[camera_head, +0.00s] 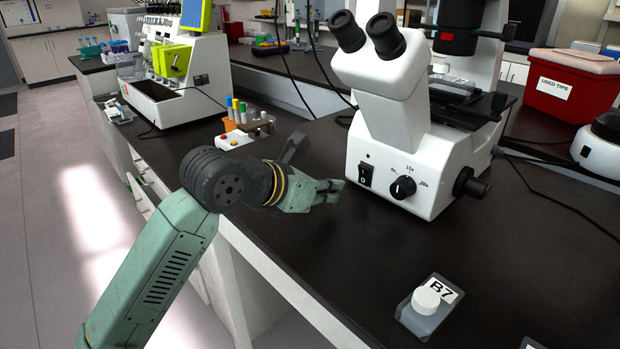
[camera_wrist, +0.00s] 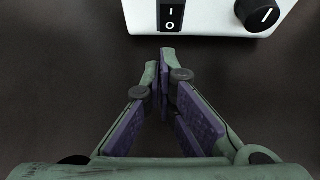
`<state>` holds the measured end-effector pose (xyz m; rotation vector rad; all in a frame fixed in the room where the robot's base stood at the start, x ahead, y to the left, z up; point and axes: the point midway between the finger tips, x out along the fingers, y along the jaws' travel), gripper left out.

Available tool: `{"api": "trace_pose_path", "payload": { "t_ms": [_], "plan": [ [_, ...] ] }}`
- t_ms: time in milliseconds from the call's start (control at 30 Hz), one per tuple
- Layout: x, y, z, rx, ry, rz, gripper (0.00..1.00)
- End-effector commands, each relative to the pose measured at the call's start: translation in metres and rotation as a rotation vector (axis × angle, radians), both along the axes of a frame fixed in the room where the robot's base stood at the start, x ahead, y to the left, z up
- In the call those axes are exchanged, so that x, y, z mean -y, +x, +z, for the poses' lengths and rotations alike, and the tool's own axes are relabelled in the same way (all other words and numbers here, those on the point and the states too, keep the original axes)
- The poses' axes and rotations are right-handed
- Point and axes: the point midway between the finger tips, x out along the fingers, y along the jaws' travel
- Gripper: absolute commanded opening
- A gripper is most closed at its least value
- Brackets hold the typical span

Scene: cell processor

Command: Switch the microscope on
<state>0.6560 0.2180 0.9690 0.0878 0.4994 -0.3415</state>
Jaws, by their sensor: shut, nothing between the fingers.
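The white microscope (camera_head: 387,110) stands on the dark bench, with its black eyepieces at the top. Its black power switch (camera_head: 366,174), marked I and O, is on the lower front face, left of a round black knob (camera_head: 403,187). The switch also shows at the top of the wrist view (camera_wrist: 171,15). Which side of the switch is pressed I cannot tell. My gripper (camera_head: 336,190) is low over the bench, just left of the switch in the head view and apart from it. In the wrist view its fingertips (camera_wrist: 160,58) are together and empty, pointing toward the switch.
A flask labelled B7 (camera_head: 429,306) lies on the bench at the front right. A rack with coloured tubes (camera_head: 243,122) and a white machine (camera_head: 175,75) stand at the left. A red used-tips box (camera_head: 567,96) is at the right.

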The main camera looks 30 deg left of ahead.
Motion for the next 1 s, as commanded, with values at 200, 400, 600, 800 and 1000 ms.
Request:
{"api": "trace_pose_path", "payload": {
  "t_ms": [200,400,600,800,1000],
  "plan": [
    [0.012,0.030,0.008,0.000,0.000,-0.001,0.00],
    [0.015,0.041,0.009,0.000,0.001,0.000,0.00],
    [0.015,0.041,0.008,0.001,0.000,0.001,0.00],
    [0.015,0.042,0.009,-0.009,0.006,0.000,0.00],
    [0.018,0.049,0.013,-0.090,0.034,-0.001,0.00]
  ]
}}
